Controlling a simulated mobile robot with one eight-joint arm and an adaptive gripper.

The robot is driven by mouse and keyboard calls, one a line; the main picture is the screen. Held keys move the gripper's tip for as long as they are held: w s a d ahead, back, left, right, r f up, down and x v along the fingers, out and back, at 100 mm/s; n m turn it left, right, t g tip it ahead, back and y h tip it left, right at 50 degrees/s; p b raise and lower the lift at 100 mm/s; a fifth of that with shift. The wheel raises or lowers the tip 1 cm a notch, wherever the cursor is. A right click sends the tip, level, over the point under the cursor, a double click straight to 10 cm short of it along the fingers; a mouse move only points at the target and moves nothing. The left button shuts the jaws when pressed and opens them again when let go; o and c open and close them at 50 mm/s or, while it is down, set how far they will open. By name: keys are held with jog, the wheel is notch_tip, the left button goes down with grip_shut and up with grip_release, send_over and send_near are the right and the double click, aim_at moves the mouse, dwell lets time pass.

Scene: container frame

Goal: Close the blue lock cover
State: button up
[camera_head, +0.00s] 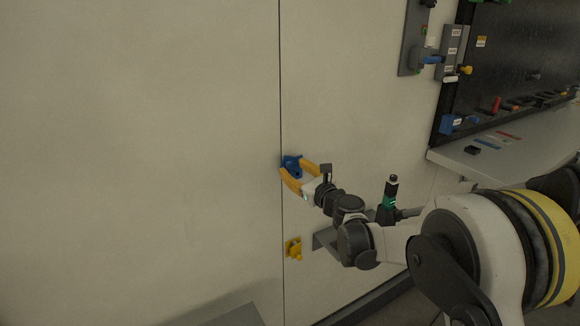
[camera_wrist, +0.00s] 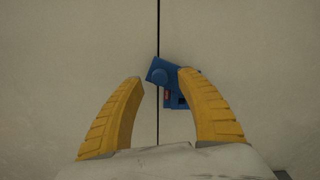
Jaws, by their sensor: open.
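The blue lock cover (camera_head: 292,165) sits on the pale wall at the dark vertical seam. In the wrist view the blue lock cover (camera_wrist: 160,75) looks tilted, with a small red mark below its upper part. My gripper (camera_head: 298,176) has yellow fingers and is at the cover. In the wrist view my gripper (camera_wrist: 160,75) is open, with the left finger left of the seam and the right finger overlapping the cover's right part. That finger hides some of the cover. I cannot tell whether it touches.
Grey panels (camera_head: 412,40) with coloured parts are at upper right. A light ledge (camera_head: 500,155) is at right. The wall left of the seam is bare.

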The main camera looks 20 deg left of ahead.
jog(key=shift+x, duration=1.3)
grip_shut()
